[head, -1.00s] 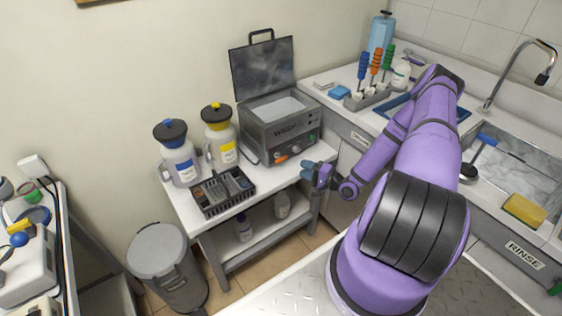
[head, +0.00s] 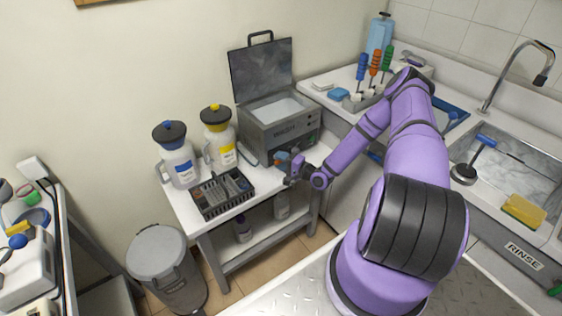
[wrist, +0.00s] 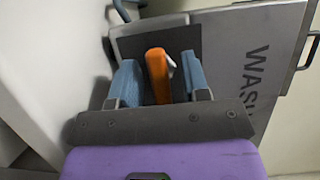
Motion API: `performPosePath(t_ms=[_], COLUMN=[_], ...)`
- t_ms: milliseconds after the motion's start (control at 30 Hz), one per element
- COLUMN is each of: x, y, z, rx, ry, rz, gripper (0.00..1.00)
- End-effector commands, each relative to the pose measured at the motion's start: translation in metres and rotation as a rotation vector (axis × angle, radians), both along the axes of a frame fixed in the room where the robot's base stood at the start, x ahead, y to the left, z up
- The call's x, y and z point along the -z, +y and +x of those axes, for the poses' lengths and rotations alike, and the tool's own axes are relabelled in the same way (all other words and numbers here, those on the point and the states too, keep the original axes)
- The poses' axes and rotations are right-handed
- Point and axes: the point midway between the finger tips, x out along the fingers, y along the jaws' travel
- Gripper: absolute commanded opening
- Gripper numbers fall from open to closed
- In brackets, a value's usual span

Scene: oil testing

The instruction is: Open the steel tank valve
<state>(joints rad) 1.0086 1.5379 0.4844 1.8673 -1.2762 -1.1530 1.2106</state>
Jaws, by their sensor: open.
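The steel tank (head: 262,131) stands at the back of the small white side table, with its lid raised. Its front panel reads WASH and also shows in the wrist view (wrist: 228,62). The orange valve handle (wrist: 158,76) is on that front. My gripper (head: 281,157) is at the tank's front and mostly covers the handle in the head view. In the wrist view my gripper (wrist: 161,78) is open, with one blue finger on each side of the orange handle. Small gaps show between fingers and handle; contact deeper in cannot be told.
Two jugs, blue-labelled (head: 181,167) and yellow-labelled (head: 219,140), and a black rack (head: 224,190) stand left of the tank. A grey bin (head: 163,262) is on the floor. The sink counter (head: 325,105) is at the right, with a yellow sponge (head: 524,210).

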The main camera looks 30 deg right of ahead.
Motion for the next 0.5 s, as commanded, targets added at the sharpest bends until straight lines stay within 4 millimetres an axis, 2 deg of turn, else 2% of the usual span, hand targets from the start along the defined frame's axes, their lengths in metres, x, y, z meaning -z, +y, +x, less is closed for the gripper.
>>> performPosePath(t_ms=[167,200,367,500], x=[-0.0001,-0.0001,-0.0002,-0.0001], y=[0.0000,0.0000,0.0001,0.0000], z=[0.0001,0.0001,0.0000,-0.0001], rx=[0.000,0.000,0.000,0.000], ry=[0.000,0.000,0.000,0.000], rz=[0.000,0.000,0.000,-0.001], gripper=[0.43,0.38,0.01,0.00])
